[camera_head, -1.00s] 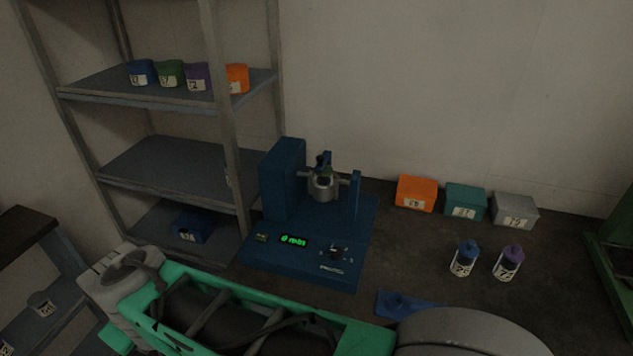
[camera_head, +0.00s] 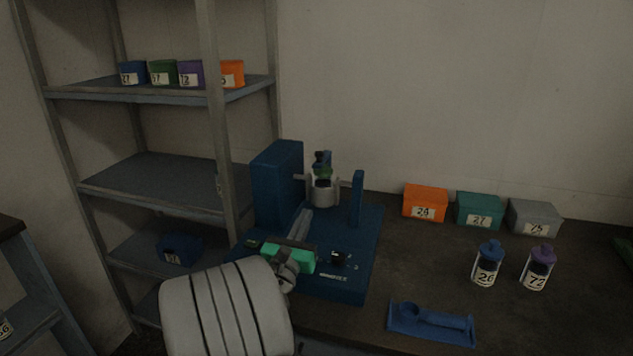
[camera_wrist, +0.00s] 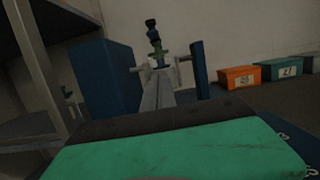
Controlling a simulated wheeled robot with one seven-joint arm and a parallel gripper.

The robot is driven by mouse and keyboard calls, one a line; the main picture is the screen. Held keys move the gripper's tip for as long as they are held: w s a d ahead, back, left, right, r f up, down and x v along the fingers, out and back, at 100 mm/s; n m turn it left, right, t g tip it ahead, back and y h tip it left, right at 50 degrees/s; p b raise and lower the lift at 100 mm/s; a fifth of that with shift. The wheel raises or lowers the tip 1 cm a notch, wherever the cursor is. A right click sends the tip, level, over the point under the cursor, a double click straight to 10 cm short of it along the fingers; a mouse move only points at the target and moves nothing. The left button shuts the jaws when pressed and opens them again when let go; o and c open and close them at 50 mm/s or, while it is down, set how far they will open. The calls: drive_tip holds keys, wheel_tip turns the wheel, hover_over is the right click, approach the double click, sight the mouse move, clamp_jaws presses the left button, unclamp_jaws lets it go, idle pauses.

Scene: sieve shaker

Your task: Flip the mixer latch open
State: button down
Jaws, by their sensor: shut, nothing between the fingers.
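The blue mixer (camera_head: 278,190) stands on the bench against the shelf. It has a tall left housing, a thin right post and a flat base. The holder (camera_wrist: 168,68) and that part (camera_wrist: 153,38) also show in the wrist view, just beyond the fingers. My gripper (camera_head: 304,216) is shut and empty over the base, its fingers pointing toward the holder from the front left. It also shows in the wrist view (camera_wrist: 157,82). Fingertip contact cannot be told.
Orange (camera_head: 425,203), teal (camera_head: 479,211) and grey (camera_head: 534,217) boxes line the wall. Two bottles, blue-capped (camera_head: 488,263) and purple-capped (camera_head: 538,267), and a blue tray (camera_head: 406,329) stand right of the mixer. A metal shelf (camera_head: 152,184) stands left. The bench between is clear.

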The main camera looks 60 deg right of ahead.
sight(322, 156)
drive_tip(key=p+x, duration=0.1)
drive_tip(key=x, duration=0.9)
drive_tip(key=shift+d+r+p, duration=0.1)
drive_tip(key=shift+d+p, duration=0.05)
drive_tip(key=shift+p, duration=0.25)
wheel_tip(322, 156, up, 4)
drive_tip(key=shift+f+p, duration=0.15)
drive_tip(key=shift+p, duration=0.15)
